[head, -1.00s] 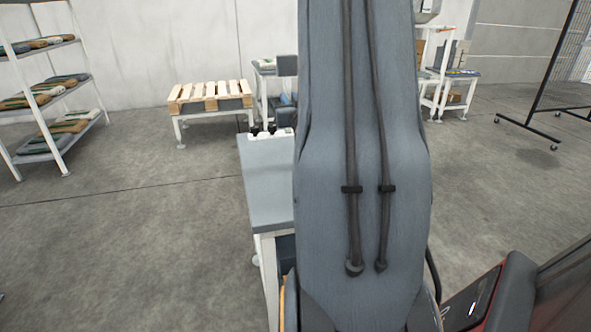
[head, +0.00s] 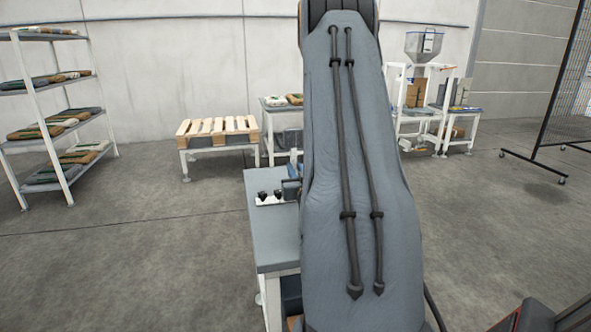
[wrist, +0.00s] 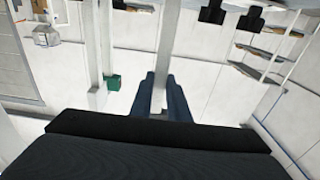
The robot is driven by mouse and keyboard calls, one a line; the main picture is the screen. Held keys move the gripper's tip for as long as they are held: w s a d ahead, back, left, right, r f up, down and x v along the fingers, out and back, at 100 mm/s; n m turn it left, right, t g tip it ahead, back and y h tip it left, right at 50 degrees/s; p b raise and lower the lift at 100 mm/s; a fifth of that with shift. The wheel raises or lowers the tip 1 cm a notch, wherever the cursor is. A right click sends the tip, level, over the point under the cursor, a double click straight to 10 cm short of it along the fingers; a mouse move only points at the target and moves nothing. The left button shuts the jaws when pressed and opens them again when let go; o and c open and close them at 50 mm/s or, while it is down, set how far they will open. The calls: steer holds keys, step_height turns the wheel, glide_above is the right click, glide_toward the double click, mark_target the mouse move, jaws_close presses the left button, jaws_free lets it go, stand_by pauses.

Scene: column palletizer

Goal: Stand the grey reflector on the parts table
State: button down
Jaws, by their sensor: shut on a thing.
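My gripper (wrist: 168,100) shows in the wrist view as two dark blue fingers closed on a narrow, pale grey upright piece, which looks like the grey reflector (wrist: 161,60). Most of its shape is hidden or seen edge-on. A grey-topped table (head: 266,235), apparently the parts table, stands just left of my arm. Its right part is hidden behind the arm.
Black knobs (head: 270,196) on a white strip stand on the table's far part. A pallet on a stand (head: 218,130), a shelf rack with sacks (head: 65,115) and a hopper (head: 426,45) are farther back. Floor at the left is clear.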

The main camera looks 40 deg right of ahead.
steer(key=shift+f, duration=0.15)
steer(key=c, duration=1.7)
jaws_free()
steer(key=shift+s+a+r, duration=0.1)
steer(key=shift+s+r, duration=0.05)
steer(key=shift+r, duration=0.05)
steer(key=b+v, duration=0.1)
steer(key=v, duration=1)
steer(key=shift+s+a, duration=0.15)
steer(key=shift+s, duration=0.1)
